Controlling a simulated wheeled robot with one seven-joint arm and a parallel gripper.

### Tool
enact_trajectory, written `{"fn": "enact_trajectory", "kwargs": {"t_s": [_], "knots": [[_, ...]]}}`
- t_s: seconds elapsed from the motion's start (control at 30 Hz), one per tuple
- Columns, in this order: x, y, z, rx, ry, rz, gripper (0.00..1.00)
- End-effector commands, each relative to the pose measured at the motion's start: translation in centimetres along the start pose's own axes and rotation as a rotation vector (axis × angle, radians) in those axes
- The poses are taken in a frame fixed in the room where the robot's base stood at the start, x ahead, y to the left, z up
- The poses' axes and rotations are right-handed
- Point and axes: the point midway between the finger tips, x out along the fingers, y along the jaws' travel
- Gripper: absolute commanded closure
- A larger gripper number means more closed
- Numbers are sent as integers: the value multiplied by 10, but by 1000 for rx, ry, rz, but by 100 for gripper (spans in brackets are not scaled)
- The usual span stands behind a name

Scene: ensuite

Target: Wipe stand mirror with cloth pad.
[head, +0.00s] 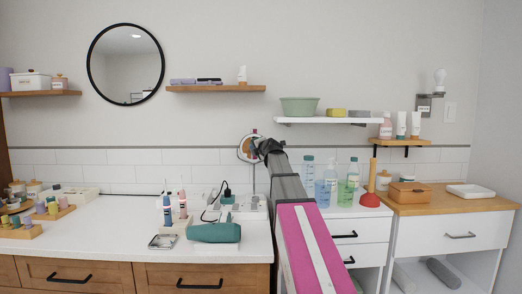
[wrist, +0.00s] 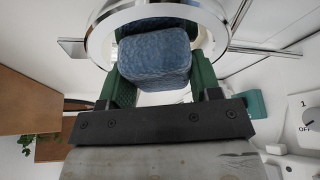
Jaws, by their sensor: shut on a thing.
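My gripper (wrist: 160,62) is shut on a blue cloth pad (wrist: 155,58), held between its green fingers. The round stand mirror with a shiny metal rim (wrist: 221,22) is right in front of the pad in the wrist view. The pad covers much of the glass, and I cannot tell whether it touches it. In the head view the stand mirror (head: 243,150) is small, above the counter near the wall. My arm and gripper (head: 262,147) reach it from the right and hide part of it. The pad is not clear in the head view.
Wall shelves (head: 216,89) are above. Cups and bottles (head: 326,190) stand right of my arm, beside a red plunger (head: 370,199).

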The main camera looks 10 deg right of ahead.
Motion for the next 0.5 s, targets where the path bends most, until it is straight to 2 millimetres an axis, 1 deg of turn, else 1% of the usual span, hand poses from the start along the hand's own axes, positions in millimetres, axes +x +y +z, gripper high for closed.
{"fn": "enact_trajectory", "kwargs": {"t_s": [0.13,0.37,0.5], "knots": [[4,4,-10,0,1,0,65],[6,7,-16,0,0,0,65],[9,10,-23,-1,1,1,65]]}}
